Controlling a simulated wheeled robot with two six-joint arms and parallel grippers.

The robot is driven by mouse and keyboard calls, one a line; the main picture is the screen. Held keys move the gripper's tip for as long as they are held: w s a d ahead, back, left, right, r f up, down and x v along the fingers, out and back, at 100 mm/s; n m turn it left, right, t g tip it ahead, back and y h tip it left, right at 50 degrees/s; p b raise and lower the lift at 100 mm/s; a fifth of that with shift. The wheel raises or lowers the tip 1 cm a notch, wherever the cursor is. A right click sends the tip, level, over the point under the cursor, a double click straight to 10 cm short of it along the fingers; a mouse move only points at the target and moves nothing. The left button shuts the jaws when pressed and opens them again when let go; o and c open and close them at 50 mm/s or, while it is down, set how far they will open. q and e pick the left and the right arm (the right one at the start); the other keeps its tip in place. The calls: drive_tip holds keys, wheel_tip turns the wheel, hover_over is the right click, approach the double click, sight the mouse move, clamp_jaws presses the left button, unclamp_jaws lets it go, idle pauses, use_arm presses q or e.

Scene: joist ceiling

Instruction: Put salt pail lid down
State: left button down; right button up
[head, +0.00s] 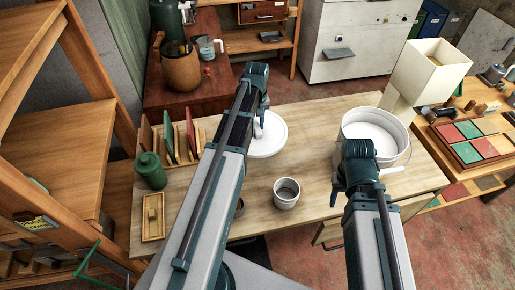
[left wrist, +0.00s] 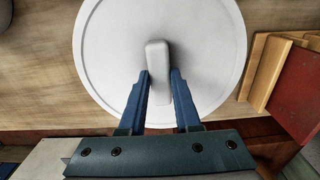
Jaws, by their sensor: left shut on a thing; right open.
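The salt pail lid (head: 270,142) is a round white disc with a raised bar handle, over the middle-back of the wooden table. My left gripper (head: 259,124) is shut on its handle. The left wrist view shows the lid (left wrist: 110,55) close up, with a blue finger of my left gripper (left wrist: 160,88) on each side of the handle. I cannot tell whether the lid touches the table. The white salt pail (head: 347,124) stands open at the right, white inside. My right gripper (head: 338,190) is open at the pail's front left; its fingers are partly hidden.
A small grey-white cup (head: 286,195) stands front of centre on the table (head: 310,150). A file rack (head: 180,140), a green canister (head: 150,170) and a small wooden tray (head: 153,228) are at the left. Bare table lies between lid and pail.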

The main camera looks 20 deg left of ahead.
use_arm(q)
drive_tip(key=shift+f+b, duration=4.85)
drive_tip(key=shift+f, duration=0.1)
use_arm(e)
drive_tip(key=shift+f, duration=4.95)
use_arm(q)
drive_tip(key=shift+f, duration=0.1)
drive_tip(key=shift+f, duration=0.15)
use_arm(e)
drive_tip(key=shift+f, duration=0.25)
use_arm(q)
drive_tip(key=c, duration=0.6)
unclamp_jaws()
use_arm(e)
drive_tip(key=shift+r, duration=0.1)
use_arm(q)
drive_tip(key=shift+r, duration=0.25)
use_arm(e)
drive_tip(key=shift+r, duration=0.15)
